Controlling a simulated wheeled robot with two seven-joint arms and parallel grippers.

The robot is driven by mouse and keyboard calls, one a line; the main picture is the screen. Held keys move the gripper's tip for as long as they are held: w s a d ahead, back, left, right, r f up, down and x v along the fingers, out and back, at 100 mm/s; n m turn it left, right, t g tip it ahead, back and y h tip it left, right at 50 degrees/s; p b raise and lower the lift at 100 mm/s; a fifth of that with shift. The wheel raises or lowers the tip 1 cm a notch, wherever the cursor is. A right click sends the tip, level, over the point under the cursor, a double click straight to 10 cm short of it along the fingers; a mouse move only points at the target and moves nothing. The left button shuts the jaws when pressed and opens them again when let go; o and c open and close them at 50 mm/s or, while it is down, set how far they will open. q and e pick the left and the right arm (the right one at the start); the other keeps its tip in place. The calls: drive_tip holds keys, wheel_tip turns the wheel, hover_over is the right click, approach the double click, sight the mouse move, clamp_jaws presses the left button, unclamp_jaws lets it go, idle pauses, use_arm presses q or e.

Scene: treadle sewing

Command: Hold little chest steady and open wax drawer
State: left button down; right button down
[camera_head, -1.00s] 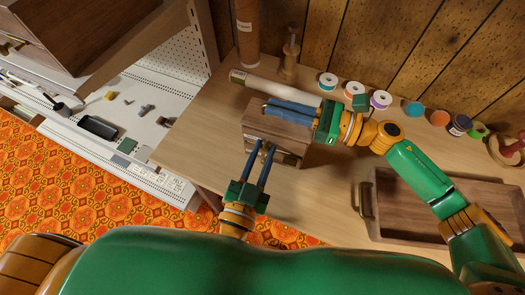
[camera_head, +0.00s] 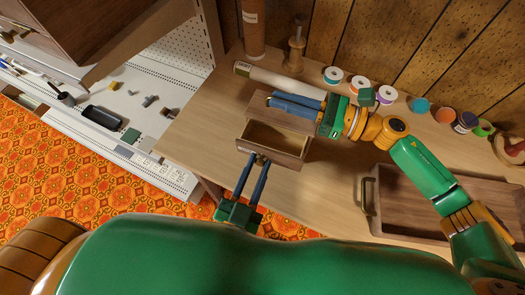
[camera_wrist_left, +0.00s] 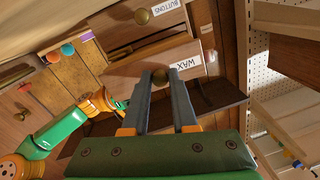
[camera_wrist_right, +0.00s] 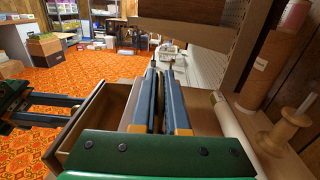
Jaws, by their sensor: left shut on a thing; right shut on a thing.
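The little wooden chest (camera_head: 262,115) stands on the table, its wax drawer (camera_head: 270,153) pulled out toward me and its inside showing. The left wrist view shows the drawer's WAX label (camera_wrist_left: 186,63) and the BUTTONS label (camera_wrist_left: 164,8) of another drawer. My left gripper (camera_head: 259,160) is shut on the wax drawer's brass knob (camera_wrist_left: 160,77). My right gripper (camera_head: 271,99) lies across the chest's top, shut on the chest; its fingers hide part of it. The right wrist view also shows the open drawer (camera_wrist_right: 84,130) beside the fingers.
A pale roll (camera_head: 280,79) lies just behind the chest, with a wooden spindle (camera_head: 295,50) and a brown cylinder (camera_head: 253,30) behind. Several spools and tapes line the wall, including a blue one (camera_head: 420,106). A wooden tray (camera_head: 410,185) with a handle sits right.

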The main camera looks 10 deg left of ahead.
use_arm(q)
drive_tip(key=shift+s, duration=0.1)
drive_tip(key=c, duration=0.7)
unclamp_jaws()
drive_tip(key=v, duration=1.2)
use_arm(e)
drive_tip(key=c, duration=0.8)
unclamp_jaws()
drive_tip(key=shift+c, duration=0.2)
